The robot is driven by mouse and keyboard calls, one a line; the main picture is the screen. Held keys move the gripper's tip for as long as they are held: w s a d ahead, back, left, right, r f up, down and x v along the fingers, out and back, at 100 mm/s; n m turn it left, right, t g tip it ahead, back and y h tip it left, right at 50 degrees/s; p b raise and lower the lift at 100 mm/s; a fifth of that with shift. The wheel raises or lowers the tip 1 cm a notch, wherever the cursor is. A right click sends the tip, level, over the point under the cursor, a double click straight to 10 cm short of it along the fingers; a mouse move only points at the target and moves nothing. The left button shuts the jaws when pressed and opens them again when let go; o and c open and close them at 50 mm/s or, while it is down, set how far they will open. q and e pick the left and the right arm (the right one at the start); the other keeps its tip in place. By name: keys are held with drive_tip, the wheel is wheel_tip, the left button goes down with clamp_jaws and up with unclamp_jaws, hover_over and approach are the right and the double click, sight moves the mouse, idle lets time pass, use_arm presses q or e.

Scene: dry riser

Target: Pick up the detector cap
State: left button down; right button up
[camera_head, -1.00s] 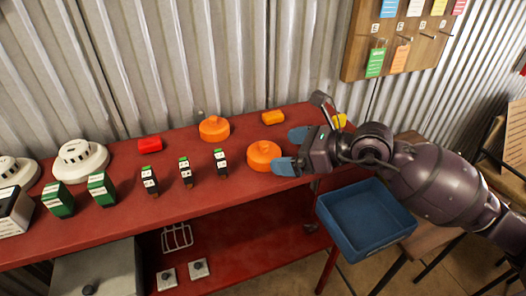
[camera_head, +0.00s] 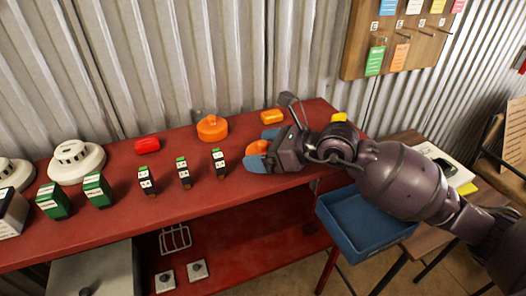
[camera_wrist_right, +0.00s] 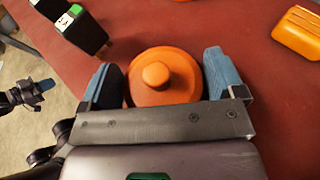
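Two orange detector caps, round with a knob on top, are on the red bench. One cap (camera_head: 212,128) stands free towards the back. The other cap (camera_wrist_right: 164,78) is between the blue fingers of my right gripper (camera_wrist_right: 166,76); in the head view this cap (camera_head: 258,148) is partly hidden by the gripper (camera_head: 262,150). The fingers are open on either side of it, with a narrow gap visible at the right finger. The cap appears to rest on the bench. My left gripper is not clearly in the head view.
Several black-and-green blocks (camera_head: 184,172) stand left of the gripper. White detectors (camera_head: 76,160) are further left. A red block (camera_head: 147,145) and an orange block (camera_head: 271,116) lie at the back. A blue tray (camera_head: 365,222) is below the bench's right end.

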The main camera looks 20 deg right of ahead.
sight(263, 142)
drive_tip(key=c, duration=0.5)
wheel_tip(263, 142, up, 7)
drive_tip(key=shift+r+p, duration=0.15)
drive_tip(key=shift+p, duration=0.65)
wheel_tip(263, 142, up, 13)
drive_tip(key=p, duration=0.2)
